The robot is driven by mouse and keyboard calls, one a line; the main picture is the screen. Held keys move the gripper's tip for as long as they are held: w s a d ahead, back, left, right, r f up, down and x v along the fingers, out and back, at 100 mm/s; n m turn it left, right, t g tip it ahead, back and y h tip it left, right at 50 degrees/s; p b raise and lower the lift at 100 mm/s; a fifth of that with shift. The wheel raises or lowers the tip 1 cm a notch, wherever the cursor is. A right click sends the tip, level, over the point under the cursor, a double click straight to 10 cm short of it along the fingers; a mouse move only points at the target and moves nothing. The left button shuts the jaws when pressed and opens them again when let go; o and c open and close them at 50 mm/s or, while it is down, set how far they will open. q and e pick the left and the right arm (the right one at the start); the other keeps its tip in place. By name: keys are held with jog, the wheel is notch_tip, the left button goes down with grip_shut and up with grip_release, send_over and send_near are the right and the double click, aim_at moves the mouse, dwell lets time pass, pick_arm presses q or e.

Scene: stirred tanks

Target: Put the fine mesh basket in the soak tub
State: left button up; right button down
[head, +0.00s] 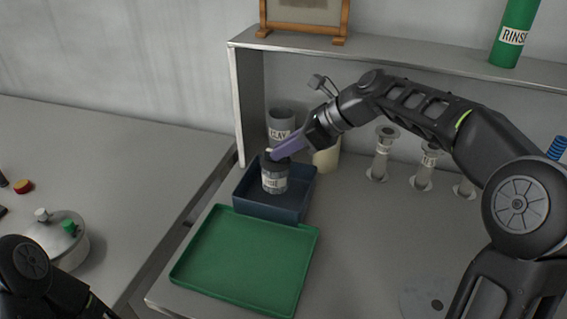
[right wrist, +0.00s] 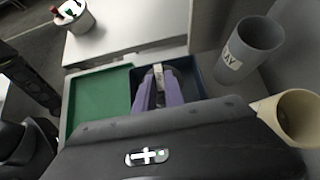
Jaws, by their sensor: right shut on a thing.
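The fine mesh basket (head: 274,180) is a small dark cylinder with a pale label, partly hidden at its top by my fingers. It is upright within the outline of the soak tub (head: 262,212), a dark blue open box. I cannot tell whether its base touches the tub floor. My right gripper (head: 272,156) has purple fingers shut on the basket's top. In the right wrist view, the fingers (right wrist: 160,85) close on a narrow pale piece over the tub (right wrist: 203,82). My left gripper is out of view; part of my left arm shows at the lower left.
A green tray (head: 245,260) lies in front of the tub. A grey labelled cup (head: 281,119) and a cream cylinder (head: 327,158) stand behind it. Several flanged tubes (head: 381,158) stand to the right. A shelf (head: 400,58) runs above. A lidded pot (head: 62,240) is at left.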

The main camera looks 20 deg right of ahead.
aim_at(286, 159)
jog(key=shift+f, duration=1.8)
jog(key=shift+f, duration=0.1)
jog(key=c, duration=1.4)
grip_release()
jog(key=shift+c, duration=0.2)
jog(key=shift+s+d+r, duration=0.1)
jog(key=shift+d+r, duration=0.1)
jog(key=shift+r, duration=0.1)
jog(key=v, duration=1.1)
jog(key=shift+s+r, duration=0.15)
jog(key=shift+d, duration=0.15)
